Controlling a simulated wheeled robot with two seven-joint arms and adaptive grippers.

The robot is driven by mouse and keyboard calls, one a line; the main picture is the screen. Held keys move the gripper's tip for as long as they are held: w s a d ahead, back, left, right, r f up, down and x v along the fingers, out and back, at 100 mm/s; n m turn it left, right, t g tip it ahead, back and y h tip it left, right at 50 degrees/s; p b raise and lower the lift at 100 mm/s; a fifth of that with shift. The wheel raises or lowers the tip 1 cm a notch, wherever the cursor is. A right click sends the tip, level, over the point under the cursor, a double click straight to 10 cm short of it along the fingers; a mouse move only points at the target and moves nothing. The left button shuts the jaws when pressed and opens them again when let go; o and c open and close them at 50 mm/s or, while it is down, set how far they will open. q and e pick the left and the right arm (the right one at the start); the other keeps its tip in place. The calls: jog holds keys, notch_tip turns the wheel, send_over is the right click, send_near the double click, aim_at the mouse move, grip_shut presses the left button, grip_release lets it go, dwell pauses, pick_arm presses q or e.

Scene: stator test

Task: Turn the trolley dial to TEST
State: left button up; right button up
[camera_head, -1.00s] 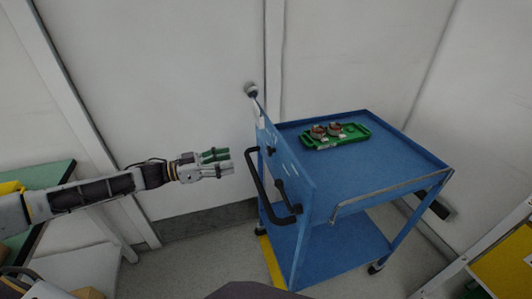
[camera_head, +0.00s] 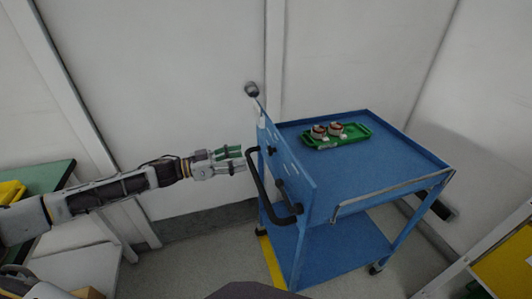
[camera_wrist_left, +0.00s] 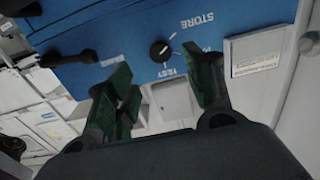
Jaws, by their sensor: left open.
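The blue trolley (camera_head: 400,160) stands at the middle right in the head view, its end panel facing my left arm. In the left wrist view the black dial (camera_wrist_left: 160,50) sits on the blue panel (camera_wrist_left: 125,42). The labels STORE and TEST are readable around it, and another label is partly hidden by a finger. My left gripper (camera_head: 243,160) is open and empty, just left of the panel and handle. In the left wrist view its green-padded fingers (camera_wrist_left: 165,88) are apart, with the dial beyond them, not touched. My right gripper is not in view.
A black handle (camera_head: 260,185) sticks out from the panel. A green tray (camera_head: 350,139) with two round stator parts lies on the trolley top. A green-topped table (camera_head: 50,180) is at left, a yellow-panelled frame (camera_head: 505,268) at lower right. A wall stands close behind.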

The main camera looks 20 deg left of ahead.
aim_at(268, 152)
pick_arm(q)
jog(key=shift+x, duration=5)
jog(key=c, duration=1)
